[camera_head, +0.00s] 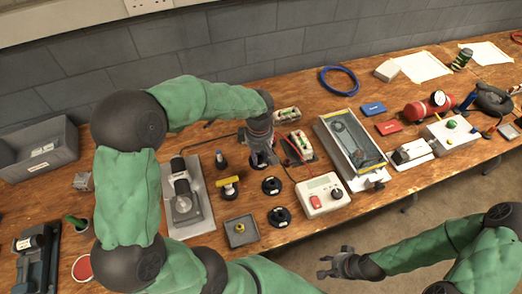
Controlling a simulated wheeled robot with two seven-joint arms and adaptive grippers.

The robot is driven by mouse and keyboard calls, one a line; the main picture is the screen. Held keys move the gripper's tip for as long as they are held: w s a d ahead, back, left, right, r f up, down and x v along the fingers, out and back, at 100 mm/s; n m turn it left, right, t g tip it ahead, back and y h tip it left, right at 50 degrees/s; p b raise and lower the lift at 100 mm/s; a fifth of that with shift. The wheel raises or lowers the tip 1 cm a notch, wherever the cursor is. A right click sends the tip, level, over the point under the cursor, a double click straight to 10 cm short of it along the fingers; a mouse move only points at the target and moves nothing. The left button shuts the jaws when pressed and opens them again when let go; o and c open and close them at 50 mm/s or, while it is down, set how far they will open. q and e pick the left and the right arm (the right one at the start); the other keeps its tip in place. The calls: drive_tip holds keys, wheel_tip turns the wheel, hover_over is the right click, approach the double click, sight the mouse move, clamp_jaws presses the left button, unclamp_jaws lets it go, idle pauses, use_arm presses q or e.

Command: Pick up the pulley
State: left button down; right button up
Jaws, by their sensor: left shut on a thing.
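My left gripper (262,156) points down over the middle of the bench and is shut on a dark, rounded thing, which looks like the pulley. The gripper hides most of it, and I cannot tell whether it is clear of the bench. Two similar black round pieces, one nearer the gripper (271,186) and one closer to the front edge (279,217), lie flat in a row below it. My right gripper (328,267) is open and empty, in front of the bench's front edge.
A motor on a metal plate (203,212) is further left.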

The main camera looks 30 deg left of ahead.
use_arm(q)
drive_tip(key=s+d+r+p, duration=0.3)
drive_tip(key=s+r, duration=0.2)
drive_tip(key=s, duration=0.4)
drive_tip(key=shift+s+d, duration=0.15)
drive_tip(key=shift+d, duration=0.1)
